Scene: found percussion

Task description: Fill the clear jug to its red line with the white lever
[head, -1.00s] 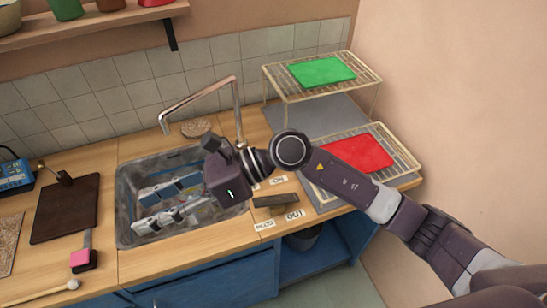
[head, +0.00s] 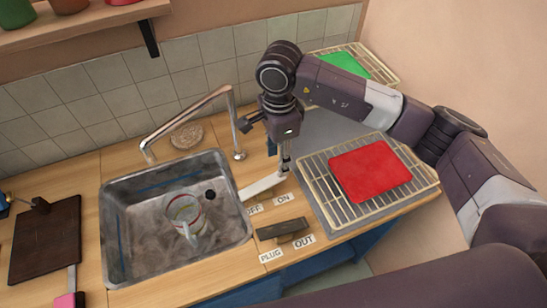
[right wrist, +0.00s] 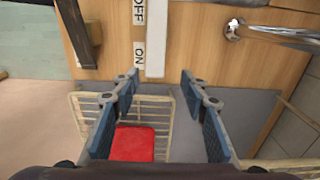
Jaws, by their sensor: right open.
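The clear jug (head: 186,213) stands in the sink, with a coloured band near its rim and its handle toward the front. Its water level cannot be made out. The white lever (head: 258,186) lies right of the sink, behind the OFF and ON labels. It also shows in the right wrist view (right wrist: 154,40). My right gripper (head: 285,166) points down at the lever's right end, open. In the right wrist view, the lever's near end lies between the open fingertips (right wrist: 160,78), closer to the left one; I see no grip. My left gripper is out of view.
The tap (head: 190,115) arches over the sink's (head: 120,250) back edge. A dark bar (head: 282,229) sits by the PLUG and OUT labels. A wire rack (head: 318,190) with a red mat stands right of the lever. A dark board (head: 45,240) lies left.

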